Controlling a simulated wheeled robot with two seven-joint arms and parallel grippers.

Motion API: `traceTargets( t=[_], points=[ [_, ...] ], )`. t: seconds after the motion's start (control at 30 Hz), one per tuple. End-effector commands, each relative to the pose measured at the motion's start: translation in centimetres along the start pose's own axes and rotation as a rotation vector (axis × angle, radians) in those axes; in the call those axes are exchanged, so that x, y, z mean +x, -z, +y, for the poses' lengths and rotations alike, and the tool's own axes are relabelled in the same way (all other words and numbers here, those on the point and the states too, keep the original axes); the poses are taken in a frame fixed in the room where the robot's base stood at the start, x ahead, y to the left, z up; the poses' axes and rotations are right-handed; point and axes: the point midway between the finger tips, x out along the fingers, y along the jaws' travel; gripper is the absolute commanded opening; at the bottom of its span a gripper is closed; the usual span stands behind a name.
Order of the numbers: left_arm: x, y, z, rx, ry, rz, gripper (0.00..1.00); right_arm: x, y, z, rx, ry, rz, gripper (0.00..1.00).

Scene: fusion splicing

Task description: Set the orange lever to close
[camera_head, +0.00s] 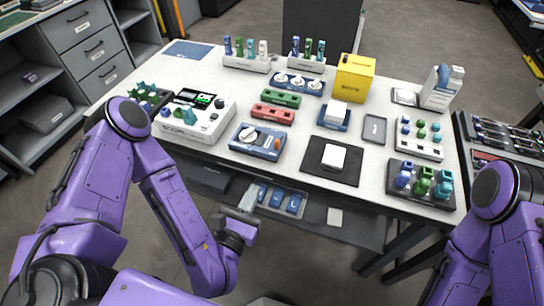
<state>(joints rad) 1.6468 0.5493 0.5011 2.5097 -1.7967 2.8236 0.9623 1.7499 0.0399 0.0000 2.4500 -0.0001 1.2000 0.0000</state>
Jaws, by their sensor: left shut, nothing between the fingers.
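My left gripper (243,206) is shut and empty.
The white table (300,175) holds a white splicer-like box (205,125), red and green trays, a black mat (313,160) with a white block, and a yellow box (354,76).

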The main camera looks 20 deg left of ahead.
Motion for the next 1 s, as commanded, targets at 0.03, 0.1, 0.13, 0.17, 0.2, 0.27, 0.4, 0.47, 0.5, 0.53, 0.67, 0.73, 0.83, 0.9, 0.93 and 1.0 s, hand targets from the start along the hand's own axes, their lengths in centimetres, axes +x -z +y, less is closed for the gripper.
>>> traceTargets(
  t=[0.03,0.1,0.13,0.17,0.2,0.27,0.4,0.47,0.5,0.53,0.67,0.73,0.83,0.9,0.93,1.0],
  points=[
    [0.1,-0.1,0.1,-0.031,-0.006,-0.006,0.0,0.1,0.0,0.0,0.0,0.0,0.0,0.0],
    [0.1,-0.2,0.1,-0.044,-0.007,-0.008,0.0,0.0,0.0,0.0,0.0,0.0,0.0,0.0],
    [0.1,-0.2,0.1,-0.042,-0.007,-0.008,0.0,0.0,0.0,0.0,0.0,0.0,0.0,0.0],
    [0.1,-0.2,0.1,-0.041,-0.007,-0.008,0.0,0.0,0.0,0.0,0.0,0.0,0.0,0.0],
    [0.1,-0.2,0.1,-0.04,-0.006,-0.008,0.0,0.0,0.0,0.0,0.0,0.0,0.0,0.0],
    [0.1,-0.2,0.1,-0.038,-0.006,-0.007,0.0,0.0,0.0,0.0,0.0,0.0,0.0,0.0],
    [0.4,-0.1,0.0,-0.035,-0.002,-0.009,0.0,0.3,-0.1,0.0,0.0,0.0,0.0,0.0],
    [0.8,0.0,-0.1,-0.034,0.001,-0.01,0.0,0.6,-0.2,-0.1,0.0,0.0,0.0,0.0],
    [1.2,0.0,-0.1,-0.033,0.003,-0.012,0.0,0.9,-0.4,-0.1,0.0,0.0,0.0,0.0],
    [1.5,0.0,-0.2,-0.032,0.004,-0.013,0.0,1.1,-0.5,-0.1,0.0,0.0,0.0,0.0],
    [3.1,0.2,0.1,-0.029,-0.007,-0.016,0.0,2.4,-1.0,-0.2,0.0,0.0,0.0,0.0],
    [4.2,0.2,0.2,-0.029,-0.01,-0.019,0.0,3.3,-1.3,-0.3,0.0,0.0,0.0,0.0],
    [5.7,0.4,0.2,-0.034,-0.009,-0.013,0.0,4.4,-1.8,-0.4,0.0,0.0,0.0,0.0],
    [7.1,0.4,0.2,-0.033,-0.01,-0.016,0.0,5.3,-2.2,-0.5,0.0,0.0,0.0,0.0],
    [7.6,0.4,0.2,-0.035,-0.011,-0.014,0.0,5.7,-2.3,-0.5,0.0,0.0,0.0,0.0],
    [9.1,-0.8,0.2,-0.033,-0.008,-0.01,0.0,4.1,-1.7,-0.3,0.0,0.0,-0.001,0.0]
  ],
)
